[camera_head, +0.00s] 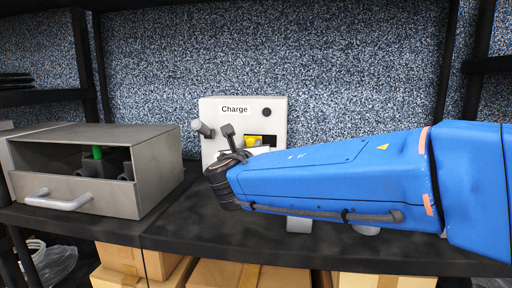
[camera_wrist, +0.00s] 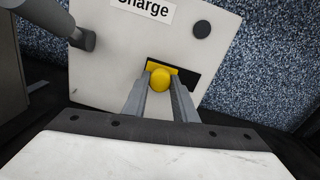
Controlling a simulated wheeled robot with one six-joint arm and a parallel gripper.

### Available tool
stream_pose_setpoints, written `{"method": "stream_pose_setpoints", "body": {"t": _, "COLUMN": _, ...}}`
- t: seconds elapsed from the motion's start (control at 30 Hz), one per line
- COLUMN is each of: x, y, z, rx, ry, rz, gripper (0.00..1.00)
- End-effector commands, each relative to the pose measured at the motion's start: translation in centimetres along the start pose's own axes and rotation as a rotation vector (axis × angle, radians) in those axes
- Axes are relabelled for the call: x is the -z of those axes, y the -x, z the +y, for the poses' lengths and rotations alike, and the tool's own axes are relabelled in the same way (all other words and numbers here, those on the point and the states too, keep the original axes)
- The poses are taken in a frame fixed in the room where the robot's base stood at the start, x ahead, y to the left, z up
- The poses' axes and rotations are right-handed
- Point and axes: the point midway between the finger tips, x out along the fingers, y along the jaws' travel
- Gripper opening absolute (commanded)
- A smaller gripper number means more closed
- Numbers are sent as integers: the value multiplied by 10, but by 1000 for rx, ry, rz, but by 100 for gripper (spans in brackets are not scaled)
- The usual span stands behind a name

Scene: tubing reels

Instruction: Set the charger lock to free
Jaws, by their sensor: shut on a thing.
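The charger (camera_head: 214,108) is a white upright panel labelled "Charge" on the shelf; it also fills the upper wrist view (camera_wrist: 110,65). Its lock is a yellow knob (camera_wrist: 160,79) on a yellow piece in a dark slot, low on the panel; the yellow part shows in the head view (camera_head: 254,141). My gripper (camera_wrist: 165,88) reaches the panel from the front, its two grey fingers shut on the yellow knob, one on each side. In the head view my blue arm hides the panel's lower part.
A grey handle (camera_head: 202,129) sticks out from the panel's left side, and a dark round button (camera_head: 267,112) is at its upper right. A grey box with a drawer (camera_head: 80,195) stands on the left of the dark shelf (camera_head: 185,225). Cardboard boxes (camera_head: 220,274) are below.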

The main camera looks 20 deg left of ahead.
Motion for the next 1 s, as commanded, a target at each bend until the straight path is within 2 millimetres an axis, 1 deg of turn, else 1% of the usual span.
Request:
{"method": "stream_pose_setpoints", "body": {"t": 0.07, "x": -1, "y": 0, "z": 2, "rx": -5, "ry": 0, "rz": -2, "gripper": 0}}
{"method": "stream_pose_setpoints", "body": {"t": 0.1, "x": -1, "y": 0, "z": 2, "rx": -5, "ry": 0, "rz": -2, "gripper": 28}}
{"method": "stream_pose_setpoints", "body": {"t": 0.17, "x": -1, "y": 0, "z": 2, "rx": -5, "ry": 0, "rz": -2, "gripper": 42}}
{"method": "stream_pose_setpoints", "body": {"t": 0.2, "x": -1, "y": 0, "z": 2, "rx": -5, "ry": 0, "rz": -2, "gripper": 45}}
{"method": "stream_pose_setpoints", "body": {"t": 0.47, "x": -1, "y": 1, "z": 1, "rx": -3, "ry": 0, "rz": -1, "gripper": 45}}
{"method": "stream_pose_setpoints", "body": {"t": 0.57, "x": -1, "y": 5, "z": 1, "rx": -4, "ry": 0, "rz": -1, "gripper": 45}}
{"method": "stream_pose_setpoints", "body": {"t": 0.63, "x": -1, "y": 11, "z": 1, "rx": -4, "ry": 0, "rz": -1, "gripper": 45}}
{"method": "stream_pose_setpoints", "body": {"t": 0.77, "x": -1, "y": 32, "z": 1, "rx": -6, "ry": -1, "rz": -2, "gripper": 45}}
{"method": "stream_pose_setpoints", "body": {"t": 1.0, "x": -1, "y": 80, "z": 2, "rx": -7, "ry": -1, "rz": -2, "gripper": 45}}
